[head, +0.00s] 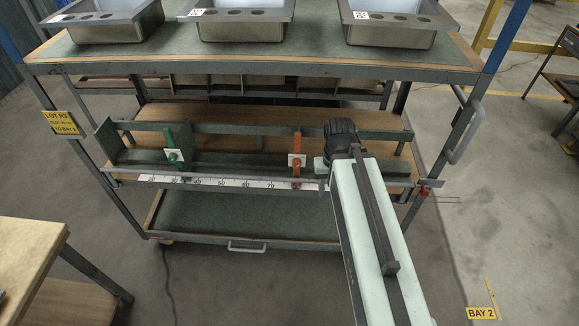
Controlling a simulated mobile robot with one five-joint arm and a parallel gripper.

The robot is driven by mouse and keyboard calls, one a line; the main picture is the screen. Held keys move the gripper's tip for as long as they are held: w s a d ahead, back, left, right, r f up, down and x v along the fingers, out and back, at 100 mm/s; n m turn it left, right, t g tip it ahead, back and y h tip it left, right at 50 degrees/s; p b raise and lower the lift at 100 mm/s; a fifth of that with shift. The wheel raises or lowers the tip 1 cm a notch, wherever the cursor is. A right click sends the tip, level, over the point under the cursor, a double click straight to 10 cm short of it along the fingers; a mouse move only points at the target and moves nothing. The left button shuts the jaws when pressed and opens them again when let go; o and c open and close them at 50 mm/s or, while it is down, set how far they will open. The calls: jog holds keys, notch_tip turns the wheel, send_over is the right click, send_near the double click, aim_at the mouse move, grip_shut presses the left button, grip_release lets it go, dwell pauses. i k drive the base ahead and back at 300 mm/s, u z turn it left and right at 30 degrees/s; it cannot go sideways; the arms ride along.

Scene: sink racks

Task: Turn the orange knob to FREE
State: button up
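The orange stop (297,143) stands upright on the rail of the cart's middle shelf. A small white plate (291,160) sits on its front, with an orange knob (297,162) at its middle. The knob's marks are too small to read, so I cannot tell its setting. My arm reaches in from the lower right and ends just right of the orange stop. My gripper (322,172) shows only as a small pale and grey part beside the arm's end. Its fingers are mostly hidden, and I cannot see whether it touches anything.
A green stop (172,148) with a similar plate stands to the left. A white numbered scale (235,183) runs along the rail's front. Steel sinks (245,22) sit on the top shelf above. A wooden table (25,250) is at lower left. The floor in front is open.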

aim_at(296, 162)
jog(key=u, duration=0.05)
jog(key=k, duration=0.25)
jog(key=u, duration=1.7)
jog(key=k, duration=0.8)
jog(key=u, duration=0.35)
jog(key=i, duration=0.5)
jog(key=u, duration=0.05)
